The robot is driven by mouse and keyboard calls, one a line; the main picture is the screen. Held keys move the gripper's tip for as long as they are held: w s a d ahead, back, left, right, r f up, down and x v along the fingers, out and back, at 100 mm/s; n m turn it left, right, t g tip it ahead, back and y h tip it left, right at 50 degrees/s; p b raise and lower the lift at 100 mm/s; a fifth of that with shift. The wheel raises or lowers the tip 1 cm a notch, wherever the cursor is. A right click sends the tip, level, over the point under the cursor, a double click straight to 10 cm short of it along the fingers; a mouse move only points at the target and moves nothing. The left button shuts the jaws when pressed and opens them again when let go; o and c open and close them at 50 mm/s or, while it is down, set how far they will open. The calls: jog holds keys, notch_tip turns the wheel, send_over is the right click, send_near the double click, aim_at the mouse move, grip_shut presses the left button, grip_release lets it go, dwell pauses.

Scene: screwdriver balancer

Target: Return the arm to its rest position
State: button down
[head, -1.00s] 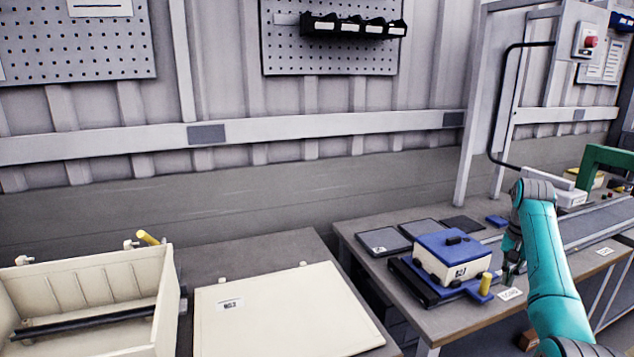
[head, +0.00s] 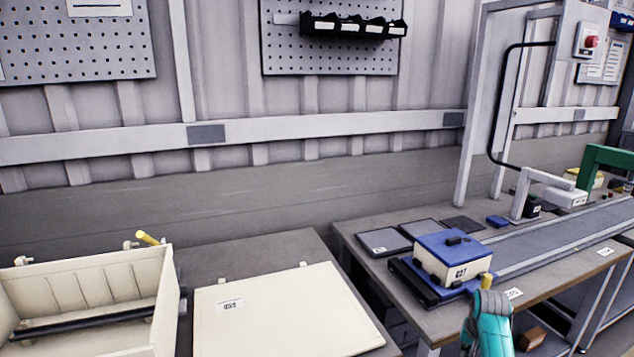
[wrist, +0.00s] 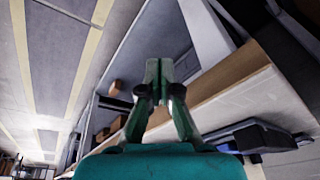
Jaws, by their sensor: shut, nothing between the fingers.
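My teal arm (head: 490,325) shows at the lower right of the head view, low in front of the right-hand table's front edge. The gripper itself is not distinguishable in the head view. In the wrist view my gripper (wrist: 158,75) is shut, its two fingertips together with nothing between them.
A conveyor (head: 560,238) runs to the right. A cream bin (head: 85,285) and a cream panel (head: 285,315) are at left.

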jog(key=s+a+f+n+t, duration=0.1)
jog(key=s+a+f+t, duration=0.1)
jog(key=s+a+f, duration=0.45)
jog(key=s+a+f+n+t, duration=0.1)
jog(key=s+a+f, duration=0.2)
jog(key=s+f, duration=0.6)
jog(key=s+a+f+n+t, duration=0.15)
jog(key=s+a, duration=0.25)
jog(key=s, duration=0.4)
jog(key=s+a+f+t, duration=0.2)
jog(key=s+a+f, duration=0.15)
jog(key=s, duration=0.45)
jog(key=s+a+r+n+t, duration=0.1)
jog(key=s+a+r+t, duration=0.15)
jog(key=s+r, duration=0.85)
jog(key=s+a+r+n+t, duration=0.1)
jog(key=s+a+r+t, duration=0.15)
jog(key=s+r, duration=0.9)
jog(key=s+a+r+n, duration=0.1)
jog(key=s+r, duration=0.5)
jog(key=r, duration=0.1)
jog(key=shift+s+a+r+t+y, duration=0.2)
jog(key=shift+s+r+t+y, duration=0.1)
jog(key=shift+r+t+y, duration=0.1)
